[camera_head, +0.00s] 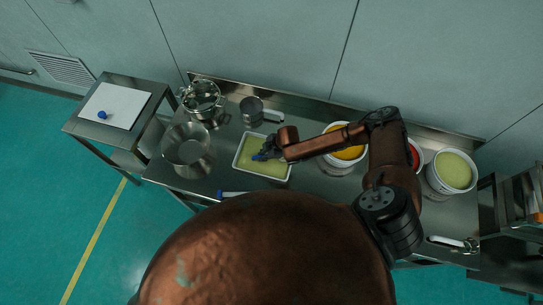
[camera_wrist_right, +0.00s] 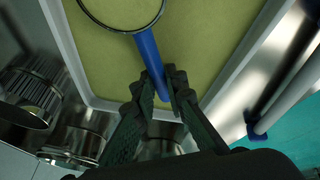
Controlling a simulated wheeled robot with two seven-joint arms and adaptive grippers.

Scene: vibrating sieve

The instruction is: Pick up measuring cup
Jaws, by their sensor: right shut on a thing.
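My right gripper (camera_head: 270,152) is over the white tray (camera_head: 236,164) of yellow-green material. In the right wrist view, the right gripper (camera_wrist_right: 163,85) is shut on the blue handle (camera_wrist_right: 146,52) of an item with a round dark rim. I take this item to be the measuring cup; yellow-green shows inside its rim, and the rim's top is cut off by the frame. In the head view, only a small blue part of it shows beside the fingertips. My left gripper is not in view.
A steel bowl (camera_head: 168,150), a clamped pot (camera_head: 204,88) and a handled steel cup (camera_head: 252,104) stand left and behind the tray. White buckets, including one of pale yellow-green contents (camera_head: 453,170), stand on the right. A blue-handled tool (camera_head: 230,194) lies near the front edge.

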